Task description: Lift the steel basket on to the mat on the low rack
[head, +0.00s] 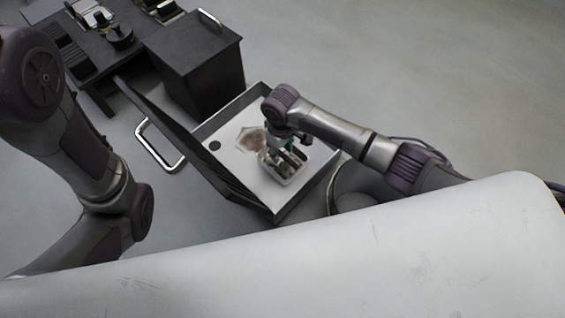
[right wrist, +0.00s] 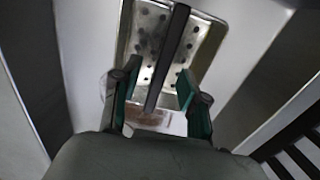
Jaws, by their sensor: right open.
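The steel basket (head: 286,178) sits inside an open drawer-like bin with a pale floor. In the right wrist view it is a shiny perforated tray (right wrist: 146,38) with a dark handle bar (right wrist: 168,65) across it. My right gripper (head: 290,156) is over the basket, pointing down. In the right wrist view its two green-padded fingers (right wrist: 158,85) stand apart, one on each side of the bar. The low rack looks to be the black slatted bench (head: 88,47) at upper left. I cannot make out the mat on it. My left gripper is out of view.
The bin (head: 310,190) has raised walls, a dark front panel (head: 185,150) and a metal handle (head: 158,146). A dark cabinet (head: 196,52) stands between bin and bench. Open floor lies right.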

